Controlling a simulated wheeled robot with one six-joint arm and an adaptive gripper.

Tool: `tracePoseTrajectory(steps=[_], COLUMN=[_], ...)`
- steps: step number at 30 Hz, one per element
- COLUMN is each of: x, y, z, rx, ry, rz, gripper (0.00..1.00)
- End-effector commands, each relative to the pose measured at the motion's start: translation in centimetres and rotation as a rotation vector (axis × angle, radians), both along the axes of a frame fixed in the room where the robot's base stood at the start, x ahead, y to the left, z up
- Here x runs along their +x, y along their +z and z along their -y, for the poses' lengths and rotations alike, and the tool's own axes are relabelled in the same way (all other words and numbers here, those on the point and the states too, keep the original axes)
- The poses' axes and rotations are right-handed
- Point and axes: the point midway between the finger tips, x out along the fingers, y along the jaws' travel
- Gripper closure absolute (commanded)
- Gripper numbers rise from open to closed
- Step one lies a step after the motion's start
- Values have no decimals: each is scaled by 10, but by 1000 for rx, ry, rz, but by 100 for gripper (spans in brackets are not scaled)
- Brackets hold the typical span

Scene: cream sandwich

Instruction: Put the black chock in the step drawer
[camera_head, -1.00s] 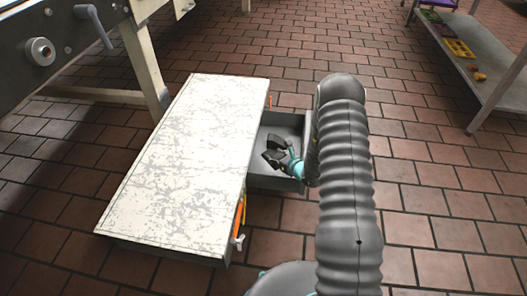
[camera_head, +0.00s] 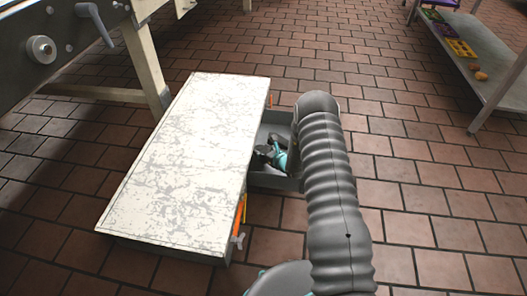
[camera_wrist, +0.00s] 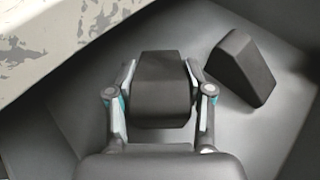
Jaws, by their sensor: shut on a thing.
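The step (camera_head: 185,160) has a worn white top, and its grey drawer (camera_head: 276,182) is pulled out on the right side. In the wrist view my gripper (camera_wrist: 160,88) is shut on a black chock (camera_wrist: 160,97), with a finger on each side of it. The held chock is over the grey drawer floor (camera_wrist: 60,125); I cannot tell whether it touches the floor. A second black chock (camera_wrist: 241,68) lies in the drawer, to the right of the held one. In the head view my arm partly hides the drawer's right side.
The step's white top edge (camera_wrist: 60,40) is close at the upper left of the wrist view. A machine with a cream leg (camera_head: 146,60) stands at the left. A grey shelf (camera_head: 480,60) holds small items at the far right. Tiled floor around the step is mostly clear.

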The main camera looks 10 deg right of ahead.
Motion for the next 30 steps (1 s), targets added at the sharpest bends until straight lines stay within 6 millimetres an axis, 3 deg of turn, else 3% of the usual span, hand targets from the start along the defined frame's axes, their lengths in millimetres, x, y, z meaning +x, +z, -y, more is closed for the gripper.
tracePoseTrajectory(steps=[21,22,24,25,30], x=[0,0,0,0,0], y=[-12,-12,-12,-12,-12], z=[0,0,0,0,0], rx=[0,0,0,0,0], ry=[0,0,0,0,0], rz=[1,0,0,0,0], gripper=[88,46,29,24,24])
